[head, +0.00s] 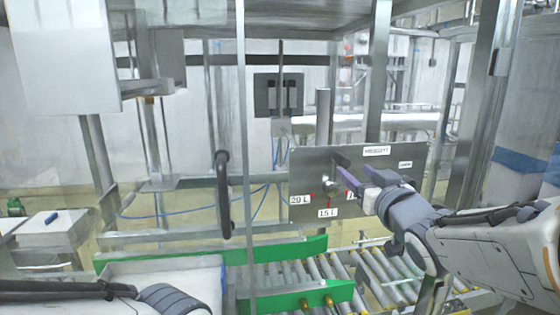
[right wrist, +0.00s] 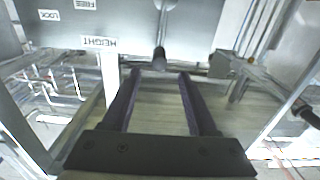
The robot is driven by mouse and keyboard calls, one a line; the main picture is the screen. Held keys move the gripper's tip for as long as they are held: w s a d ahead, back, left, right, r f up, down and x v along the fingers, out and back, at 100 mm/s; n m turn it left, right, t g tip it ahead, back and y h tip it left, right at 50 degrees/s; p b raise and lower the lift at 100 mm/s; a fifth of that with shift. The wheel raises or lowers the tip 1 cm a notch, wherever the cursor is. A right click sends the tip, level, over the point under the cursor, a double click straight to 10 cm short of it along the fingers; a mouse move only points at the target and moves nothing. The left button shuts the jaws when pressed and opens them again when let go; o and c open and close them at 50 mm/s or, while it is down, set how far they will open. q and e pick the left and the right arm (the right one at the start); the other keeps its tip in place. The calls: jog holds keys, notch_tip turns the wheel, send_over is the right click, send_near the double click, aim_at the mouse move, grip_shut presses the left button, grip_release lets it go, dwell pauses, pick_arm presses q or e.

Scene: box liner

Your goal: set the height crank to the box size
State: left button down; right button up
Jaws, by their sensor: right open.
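The height plate (head: 300,165) is a grey panel with a HEIGHT label (head: 377,151) and size labels 20 L (head: 301,200) and 15 L (head: 328,212). A third size label is partly hidden by my right gripper. The crank's hub (head: 330,185) sits near the plate's middle. A dark crank knob (right wrist: 159,58) sticks out towards the right wrist camera. My right gripper (head: 355,177) is open at the plate. In the right wrist view its fingers (right wrist: 157,76) point at the knob, which shows between and just beyond the tips. Contact cannot be told. My left gripper's jaws are out of view.
FREE (right wrist: 85,4) and LOCK (right wrist: 49,15) labels show on the panel. Below the plate runs a roller conveyor (head: 375,275) with green guides (head: 295,298). A metal post (head: 482,110) stands close to my right arm. A black handle (head: 223,195) hangs left of the plate.

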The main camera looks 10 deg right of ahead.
aim_at(340, 159)
jog(key=shift+w+f+b, duration=0.2)
jog(key=shift+w+b, duration=0.8)
jog(key=shift+b, duration=0.55)
jog(key=shift+w+f+b, duration=0.15)
jog(key=shift+w+b, duration=0.8)
jog(key=shift+b, duration=0.55)
jog(key=w, duration=0.1)
jog(key=w+p, duration=0.1)
jog(key=w, duration=0.1)
jog(key=w+r, duration=0.1)
jog(key=shift+w+a+p, duration=0.15)
jog(key=shift+w+p, duration=0.15)
jog(key=shift+w, duration=0.1)
jog(key=shift+w+f, duration=0.1)
jog(key=shift+w, duration=0.25)
jog(key=shift+c, duration=0.3)
grip_shut()
